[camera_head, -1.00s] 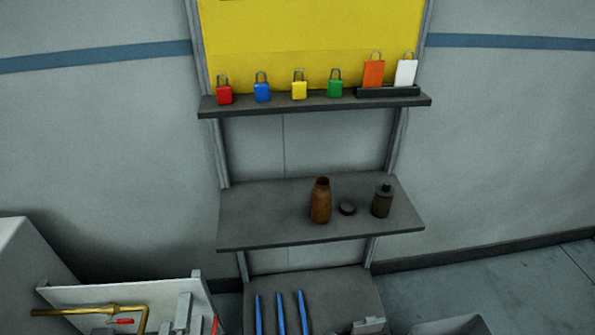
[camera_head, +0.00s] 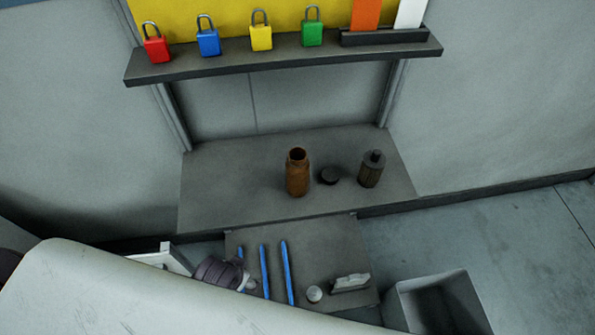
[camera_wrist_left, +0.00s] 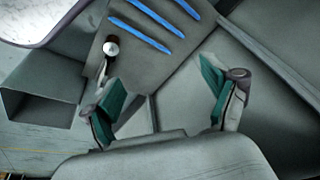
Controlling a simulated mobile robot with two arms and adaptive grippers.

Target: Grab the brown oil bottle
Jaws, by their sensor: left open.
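A brown bottle (camera_head: 298,173) with an open mouth stands upright on the middle shelf (camera_head: 230,205). A black round cap (camera_head: 329,175) lies just right of it. A darker olive-brown bottle (camera_head: 371,169) with a narrow, closed top stands further right on the same shelf. My left gripper (camera_wrist_left: 160,77) is open in the left wrist view, with teal pads and nothing between its fingers. It is over the area of the lower shelf, apart from both bottles; neither bottle shows in the wrist view. My right gripper is not in view.
Padlocks and tags sit on the upper shelf (camera_head: 290,57), above the bottles. The lower shelf (camera_head: 330,245) holds blue sticks (camera_head: 286,272), a small white round thing (camera_head: 314,294) and a pale block (camera_head: 351,283). A grey bin (camera_head: 440,300) stands at lower right. My white arm fills the lower left.

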